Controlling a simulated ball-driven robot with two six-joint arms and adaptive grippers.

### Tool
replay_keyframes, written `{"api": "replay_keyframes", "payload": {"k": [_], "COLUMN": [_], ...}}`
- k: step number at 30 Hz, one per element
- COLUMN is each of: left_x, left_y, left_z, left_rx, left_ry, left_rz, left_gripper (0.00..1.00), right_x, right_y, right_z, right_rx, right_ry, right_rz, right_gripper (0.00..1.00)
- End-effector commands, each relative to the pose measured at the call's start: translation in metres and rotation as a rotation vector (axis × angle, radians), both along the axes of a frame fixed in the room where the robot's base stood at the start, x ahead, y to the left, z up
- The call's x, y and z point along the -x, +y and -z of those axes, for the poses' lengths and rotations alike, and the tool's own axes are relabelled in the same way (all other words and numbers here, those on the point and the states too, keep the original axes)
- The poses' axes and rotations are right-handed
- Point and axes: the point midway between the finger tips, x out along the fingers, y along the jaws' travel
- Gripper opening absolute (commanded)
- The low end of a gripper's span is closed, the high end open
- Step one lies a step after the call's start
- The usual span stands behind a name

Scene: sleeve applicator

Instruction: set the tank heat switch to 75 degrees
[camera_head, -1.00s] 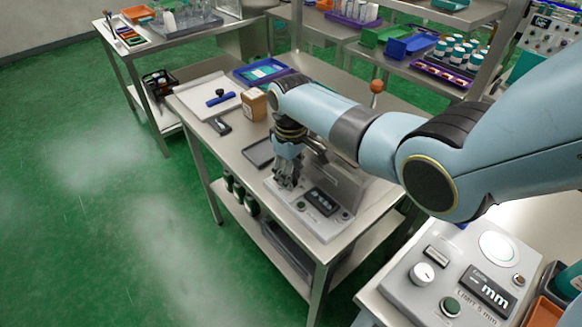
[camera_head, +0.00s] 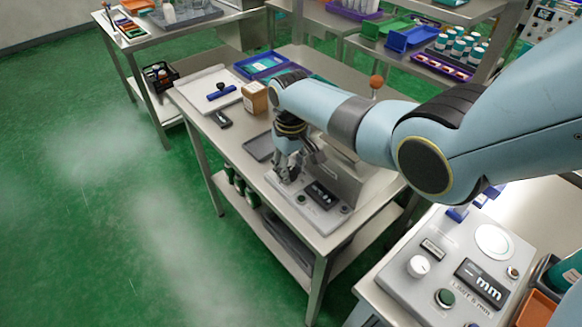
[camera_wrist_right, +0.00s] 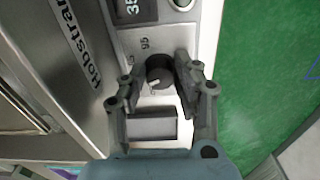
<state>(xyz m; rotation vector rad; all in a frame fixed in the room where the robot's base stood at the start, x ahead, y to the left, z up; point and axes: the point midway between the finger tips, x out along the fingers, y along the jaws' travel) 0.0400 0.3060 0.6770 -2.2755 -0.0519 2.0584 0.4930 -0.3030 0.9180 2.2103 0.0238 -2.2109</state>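The sleeve applicator (camera_head: 335,180) is a grey machine on the steel table, with a dark display (camera_head: 321,195) on its sloped front panel. In the right wrist view, a dark round knob (camera_wrist_right: 159,70) with a light pointer sits on the panel, beside printed numbers and below the display (camera_wrist_right: 133,10), which is cut off by the frame edge. My right gripper (camera_head: 286,176) is over the panel's left end. In the wrist view its fingers (camera_wrist_right: 160,75) are apart, one on each side of the knob; I cannot tell whether they touch it. My left gripper is not in view.
A black tray (camera_head: 259,147), a brown box (camera_head: 255,98) and a white board (camera_head: 210,90) lie on the same table. Another grey device with an "mm" display (camera_head: 482,283) stands at the lower right. Green floor is open on the left.

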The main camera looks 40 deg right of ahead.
Motion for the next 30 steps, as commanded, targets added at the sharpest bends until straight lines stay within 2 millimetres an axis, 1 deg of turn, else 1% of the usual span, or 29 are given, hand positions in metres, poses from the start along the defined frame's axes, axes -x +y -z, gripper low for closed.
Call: {"api": "replay_keyframes", "payload": {"k": [1, 5, 13, 17, 20, 27, 30], "left_x": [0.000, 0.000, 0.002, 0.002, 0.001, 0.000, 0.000], "left_y": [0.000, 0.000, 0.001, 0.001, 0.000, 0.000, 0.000], "left_z": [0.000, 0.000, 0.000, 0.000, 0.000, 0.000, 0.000], "left_rx": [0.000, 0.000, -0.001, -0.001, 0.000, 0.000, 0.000], "left_ry": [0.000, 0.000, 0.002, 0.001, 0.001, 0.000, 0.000], "left_rz": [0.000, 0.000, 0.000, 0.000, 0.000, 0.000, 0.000], "left_gripper": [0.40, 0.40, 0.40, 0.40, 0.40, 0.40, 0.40], "right_x": [0.000, 0.000, 0.000, -0.001, -0.001, -0.001, -0.001], "right_y": [0.000, 0.000, 0.000, 0.000, 0.000, 0.000, 0.000], "right_z": [0.000, 0.000, -0.001, -0.009, -0.023, -0.077, -0.096], "right_rx": [-0.001, -0.001, 0.000, 0.000, 0.000, 0.001, 0.001], "right_ry": [-0.002, -0.001, -0.001, -0.003, -0.004, -0.005, -0.004], "right_rz": [0.000, -0.001, -0.001, -0.001, -0.001, -0.002, -0.001], "right_gripper": [0.35, 0.53, 0.53, 0.53, 0.53, 0.53, 0.53]}}
